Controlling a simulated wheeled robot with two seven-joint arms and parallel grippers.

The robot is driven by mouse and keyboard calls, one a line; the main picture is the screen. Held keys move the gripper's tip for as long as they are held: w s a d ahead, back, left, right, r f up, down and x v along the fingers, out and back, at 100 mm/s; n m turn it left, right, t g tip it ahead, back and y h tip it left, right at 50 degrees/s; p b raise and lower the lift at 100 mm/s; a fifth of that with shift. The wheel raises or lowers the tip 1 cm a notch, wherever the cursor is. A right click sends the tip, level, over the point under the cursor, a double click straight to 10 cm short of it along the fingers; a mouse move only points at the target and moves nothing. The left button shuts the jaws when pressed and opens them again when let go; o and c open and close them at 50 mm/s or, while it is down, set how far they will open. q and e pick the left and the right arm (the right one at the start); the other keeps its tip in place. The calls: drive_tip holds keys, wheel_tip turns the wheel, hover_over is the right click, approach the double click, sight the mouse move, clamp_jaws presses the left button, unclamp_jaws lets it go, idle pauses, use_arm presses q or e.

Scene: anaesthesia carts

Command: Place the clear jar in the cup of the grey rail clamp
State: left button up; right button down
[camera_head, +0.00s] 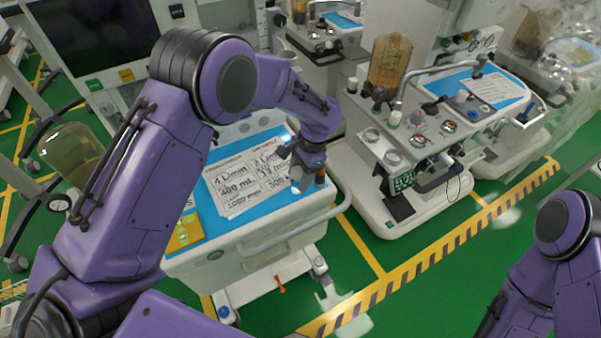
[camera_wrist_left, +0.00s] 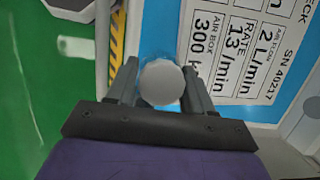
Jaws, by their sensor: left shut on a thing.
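My left gripper (camera_head: 308,178) is above the front right part of the near cart's blue top. In the left wrist view, its two dark fingers (camera_wrist_left: 162,88) are shut on a round, pale grey-white piece (camera_wrist_left: 162,80), seen end-on. I take this to be the clear jar; its sides are hidden by its top and the fingers. In the head view the held jar is too small and covered to make out clearly. I cannot pick out the grey rail clamp or its cup with certainty. My right gripper is out of view; only its purple arm shows at lower right.
A second cart (camera_head: 440,165) with glass vessels and knobs stands to the right. Green floor lies between.

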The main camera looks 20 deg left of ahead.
use_arm(q)
drive_tip(key=shift+s, duration=0.1)
drive_tip(key=o, duration=1.3)
drive_tip(key=shift+f, duration=0.15)
